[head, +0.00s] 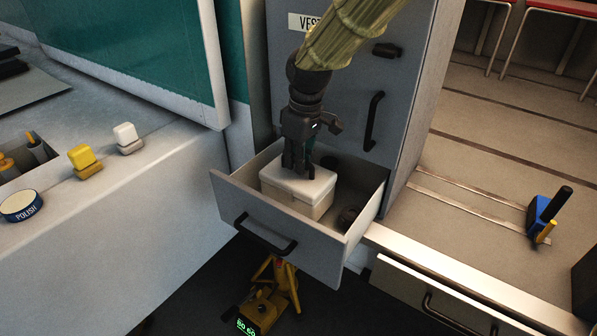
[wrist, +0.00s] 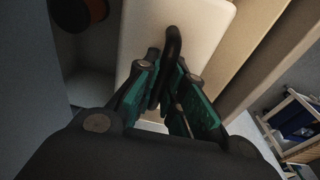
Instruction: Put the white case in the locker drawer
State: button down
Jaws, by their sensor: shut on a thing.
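The white case (head: 293,189), a box with a pale lid, is inside the open locker drawer (head: 278,235), upright and toward its left side. Whether its base touches the drawer floor is hidden by the front panel. My gripper (head: 297,172) points down from above and is shut on the case at the middle of its lid. In the wrist view the fingers (wrist: 166,85) close on a dark handle (wrist: 172,45) over the pale lid (wrist: 200,28).
The grey locker (head: 340,110) rises behind. A lower drawer (head: 440,300) stands partly out at right. A yellow device (head: 265,305) is below. The counter at left holds a polish tin (head: 20,206) and small blocks.

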jog(key=shift+s+f, duration=0.1)
jog(key=shift+f, duration=0.25)
notch_tip(320, 180, down, 3)
jog(key=shift+f+p, duration=0.15)
jog(key=shift+p, duration=0.4)
jog(key=c, duration=1.5)
grip_release()
jog(key=shift+f, duration=0.15)
jog(key=r+b, duration=0.1)
jog(key=r, duration=0.3)
jog(key=r+b, duration=0.1)
jog(key=r, duration=0.3)
jog(key=d+r, duration=0.1)
jog(key=r, duration=0.3)
jog(key=shift+s+d+r+b, duration=0.1)
jog(key=shift+s+r+b, duration=0.1)
jog(key=shift+s+b, duration=0.2)
